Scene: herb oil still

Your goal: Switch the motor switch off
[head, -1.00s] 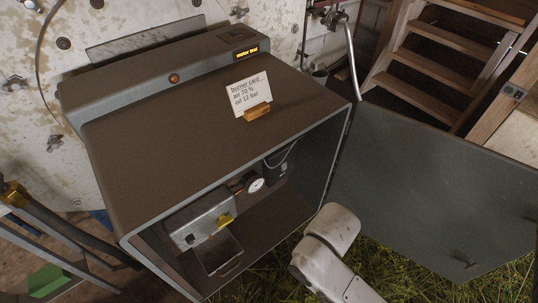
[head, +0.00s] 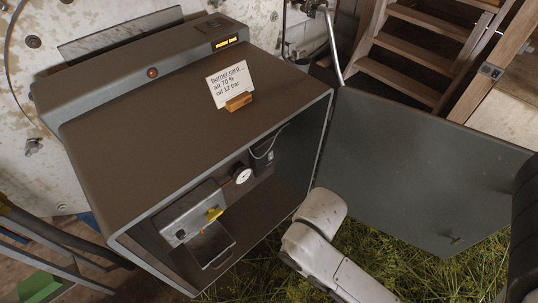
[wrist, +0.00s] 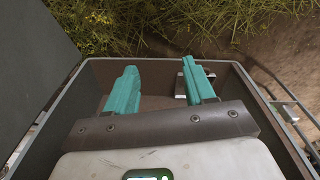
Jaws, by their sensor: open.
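The open grey cabinet (head: 120,240) stands in the middle of the head view. Inside it, a small dark box with a looped cable (head: 264,160) is on the back wall, beside a round white gauge (head: 242,176). It may be the motor switch; its marking and position are too small to tell. A metal unit with a yellow part (head: 214,214) is lower left. In the wrist view, my gripper (wrist: 160,66) has its two teal fingers apart, nothing between them, at the cabinet opening. The gripper itself is not visible in the head view, only my pale arm.
The cabinet's door (head: 410,165) hangs open to the right; it shows at the left of the wrist view (wrist: 35,75). Wooden steps (head: 410,60) stand behind.

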